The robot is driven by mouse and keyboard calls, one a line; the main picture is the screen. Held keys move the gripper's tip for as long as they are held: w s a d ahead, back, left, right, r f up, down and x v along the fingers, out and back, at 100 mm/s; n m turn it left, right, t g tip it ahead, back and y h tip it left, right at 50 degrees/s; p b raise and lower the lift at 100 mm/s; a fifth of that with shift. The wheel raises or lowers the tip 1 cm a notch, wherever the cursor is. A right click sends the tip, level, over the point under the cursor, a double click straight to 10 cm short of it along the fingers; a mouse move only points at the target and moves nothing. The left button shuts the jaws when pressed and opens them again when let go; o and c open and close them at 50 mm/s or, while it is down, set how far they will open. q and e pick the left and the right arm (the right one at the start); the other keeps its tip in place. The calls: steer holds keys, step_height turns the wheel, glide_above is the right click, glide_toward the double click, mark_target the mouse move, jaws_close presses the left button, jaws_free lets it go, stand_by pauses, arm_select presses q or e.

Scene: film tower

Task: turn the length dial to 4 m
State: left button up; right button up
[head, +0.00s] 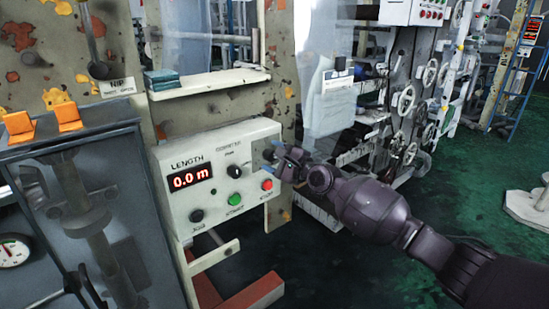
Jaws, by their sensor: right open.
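A pale control panel (212,220) faces me, with a red LENGTH display (190,178) reading 0.0 m. A black dial (233,172) sits to the right of the display; its setting is too small to read. My right gripper (273,156) is open at the panel's upper right edge. It is to the right of the dial and apart from it in the picture. The fingertips are small and dark, and they hide part of the panel's edge. My left gripper is not in view.
Below the dial are a green button (235,199), a red button (267,184) and a black knob (197,215). A ledge (215,82) juts out above the panel. A glazed cabinet (130,220) stands close on the left.

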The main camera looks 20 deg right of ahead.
steer(key=c, duration=0.9)
